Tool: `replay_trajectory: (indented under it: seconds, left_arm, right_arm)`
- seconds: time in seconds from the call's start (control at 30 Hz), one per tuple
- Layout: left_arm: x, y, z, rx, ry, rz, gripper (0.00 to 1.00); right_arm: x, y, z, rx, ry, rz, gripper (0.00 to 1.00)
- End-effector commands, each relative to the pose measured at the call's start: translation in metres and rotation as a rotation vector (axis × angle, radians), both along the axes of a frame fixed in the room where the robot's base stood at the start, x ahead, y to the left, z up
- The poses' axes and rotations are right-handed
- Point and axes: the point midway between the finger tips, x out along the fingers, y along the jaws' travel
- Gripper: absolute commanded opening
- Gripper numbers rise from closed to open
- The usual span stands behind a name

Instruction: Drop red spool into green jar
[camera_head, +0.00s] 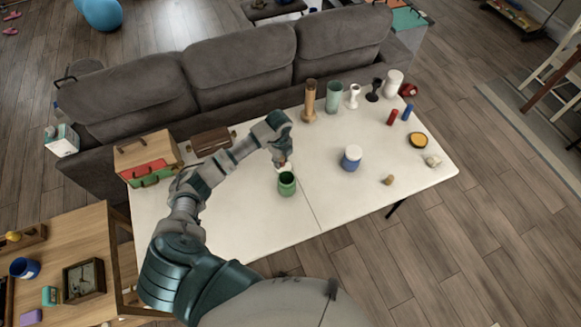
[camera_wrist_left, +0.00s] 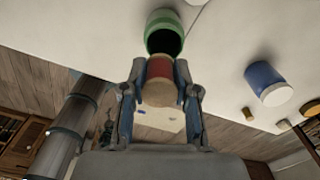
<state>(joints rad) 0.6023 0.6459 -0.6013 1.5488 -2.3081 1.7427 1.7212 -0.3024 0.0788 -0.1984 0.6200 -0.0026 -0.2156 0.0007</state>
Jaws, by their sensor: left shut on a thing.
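The green jar (camera_head: 287,184) stands upright on the white table, with its dark open mouth facing up. In the left wrist view the green jar (camera_wrist_left: 164,34) is just beyond my fingertips. My left gripper (camera_head: 282,160) is above and slightly behind the jar in the head view. In the left wrist view my left gripper (camera_wrist_left: 160,85) is shut on the red spool (camera_wrist_left: 159,72), which has a red middle and a tan wooden end. The spool is apart from or at the jar's mouth; I cannot tell which. In the head view the spool is mostly hidden by the gripper. My right gripper is not in view.
A blue jar with a white lid (camera_head: 351,158) stands right of the green jar. A wooden candlestick (camera_head: 309,100), a pale green glass (camera_head: 333,97) and other items line the table's back. A wooden box (camera_head: 146,157) is at the left. The table's front right is mostly clear.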

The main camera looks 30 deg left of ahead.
Motion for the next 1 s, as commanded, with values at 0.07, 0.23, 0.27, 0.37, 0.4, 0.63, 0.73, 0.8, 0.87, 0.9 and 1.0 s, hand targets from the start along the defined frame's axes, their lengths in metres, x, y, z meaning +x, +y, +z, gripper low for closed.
replay_trajectory:
  seconds: [0.07,0.23,0.27,0.37,0.4,0.63,0.73,0.8,0.87,0.9,1.0]
  left_arm:
    - [0.000,0.000,-0.008,-0.001,0.001,0.000,0.12]
    - [0.000,-0.002,-0.028,0.002,0.002,0.000,0.12]
    - [0.000,-0.002,-0.033,0.002,0.003,0.000,0.12]
    - [0.000,-0.003,-0.046,0.001,0.003,0.000,0.12]
    - [0.000,-0.003,-0.050,0.001,0.003,0.000,0.12]
    - [0.000,-0.001,-0.060,0.000,0.001,0.000,0.12]
    - [0.000,-0.001,-0.059,0.001,0.000,0.000,0.12]
    - [0.000,-0.001,-0.059,0.001,0.000,0.000,0.12]
    - [0.000,-0.001,-0.058,0.001,0.001,0.000,0.40]
    - [0.000,-0.001,-0.059,0.001,0.001,0.000,0.50]
    - [0.000,-0.001,-0.059,0.000,0.001,0.000,0.59]
  right_arm:
    - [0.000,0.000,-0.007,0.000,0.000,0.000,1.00]
    - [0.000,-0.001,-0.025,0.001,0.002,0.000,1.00]
    - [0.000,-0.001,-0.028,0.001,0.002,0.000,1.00]
    - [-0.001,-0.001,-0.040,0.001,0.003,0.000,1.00]
    - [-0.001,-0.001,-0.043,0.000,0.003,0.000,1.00]
    - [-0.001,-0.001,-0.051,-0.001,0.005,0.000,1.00]
    - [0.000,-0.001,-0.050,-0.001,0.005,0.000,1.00]
    - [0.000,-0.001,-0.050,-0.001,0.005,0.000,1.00]
    - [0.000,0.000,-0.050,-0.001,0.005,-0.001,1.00]
    - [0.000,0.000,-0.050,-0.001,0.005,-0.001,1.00]
    - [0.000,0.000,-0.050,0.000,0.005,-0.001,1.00]
